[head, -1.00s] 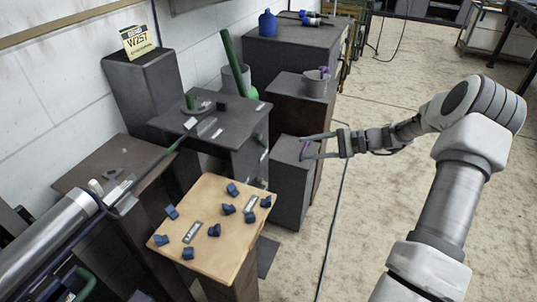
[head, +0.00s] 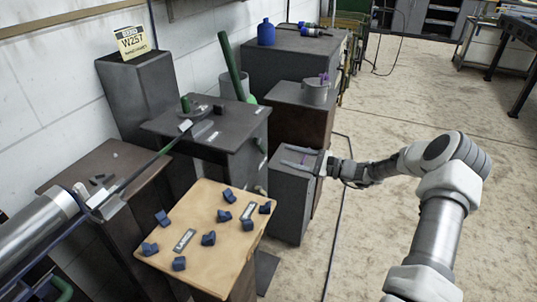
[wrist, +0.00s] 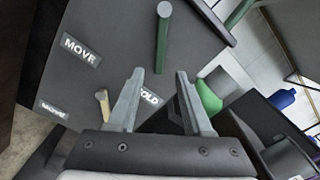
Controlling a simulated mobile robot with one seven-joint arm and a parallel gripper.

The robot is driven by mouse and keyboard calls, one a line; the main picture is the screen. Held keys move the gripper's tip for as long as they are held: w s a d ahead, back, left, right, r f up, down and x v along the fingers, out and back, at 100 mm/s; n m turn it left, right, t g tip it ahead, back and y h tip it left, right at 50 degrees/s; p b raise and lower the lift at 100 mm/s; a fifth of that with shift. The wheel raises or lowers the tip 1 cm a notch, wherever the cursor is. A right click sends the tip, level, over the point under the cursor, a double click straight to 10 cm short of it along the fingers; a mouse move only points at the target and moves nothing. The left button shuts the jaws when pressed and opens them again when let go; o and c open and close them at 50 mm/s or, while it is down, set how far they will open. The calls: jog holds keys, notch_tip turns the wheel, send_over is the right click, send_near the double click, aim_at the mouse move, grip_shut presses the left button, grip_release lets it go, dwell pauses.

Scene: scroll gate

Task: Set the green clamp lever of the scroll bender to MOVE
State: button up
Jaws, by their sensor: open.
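The scroll bender's dark bench (head: 165,125) stands left of centre in the head view. A green lever bar with a pale round end (wrist: 162,40) shows in the wrist view, on a dark face with a MOVE label (wrist: 80,48) on the left and a partly hidden HOLD label (wrist: 150,97) between my fingers. The bar's base end is nearer HOLD; I cannot tell its exact setting. My gripper (wrist: 160,75) is open and empty, its fingertips just below the bar in the picture. In the head view my gripper (head: 284,156) is right of the bench, pointing left.
A tan knob (wrist: 101,95) and another label (wrist: 54,109) are left of my fingers. A grey box (head: 290,195) stands below my gripper. A wooden stand with blue pieces (head: 205,265) is at the front. Open floor (head: 390,115) lies to the right.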

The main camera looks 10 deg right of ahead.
aim_at(264, 149)
jog(key=b+x, duration=0.1)
jog(key=x, duration=0.6)
jog(key=shift+w+a+b, duration=0.2)
jog(key=shift+a+b, duration=0.1)
grip_shut()
dwell(1.0)
